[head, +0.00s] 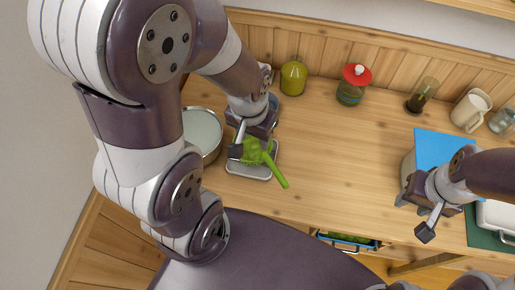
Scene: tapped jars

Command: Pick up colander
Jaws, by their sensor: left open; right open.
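The green colander (277,174) lies on a grey tray (240,170) on the left part of the wooden counter. Its long handle points down and to the right, past the tray's edge. My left gripper (242,151) is open over the colander's bowl and hides part of it. I cannot tell whether the fingers touch the bowl. My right gripper (412,220) is open and empty at the right, well away from the colander.
A round metal pan (202,134) stands left of the tray. A yellow-green jar (293,77), a red-lidded jar (354,84), a dark-filled glass (421,96) and a white mug (471,109) line the back. A blue-topped box (432,148) is near my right arm. The counter's middle is clear.

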